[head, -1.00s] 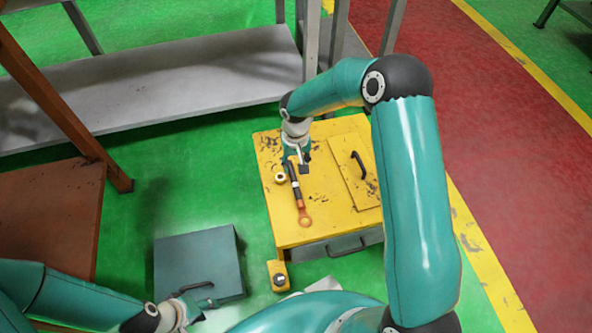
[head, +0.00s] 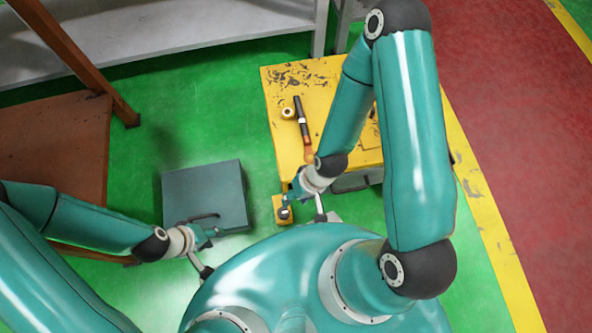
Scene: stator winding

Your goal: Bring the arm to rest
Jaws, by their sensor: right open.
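My right arm comes in from the right and folds back, so that its gripper (head: 288,200) hangs at the near left corner of the yellow cabinet, by a small yellow box. It is open, with nothing seen between its fingers. My left gripper (head: 214,234) is by the near edge of the grey-blue box; its fingers are too small to judge. A black-handled tool with an orange end (head: 303,122) lies on the yellow cabinet (head: 283,152), apart from both grippers. My right arm hides part of the cabinet top.
The grey-blue box (head: 205,193) with a dark handle stands on the green floor. A small yellow box (head: 281,210) sits below the cabinet corner. A brass ring (head: 287,113) lies beside the tool. A brown bench (head: 52,150) is at left, a grey shelf (head: 180,22) behind.

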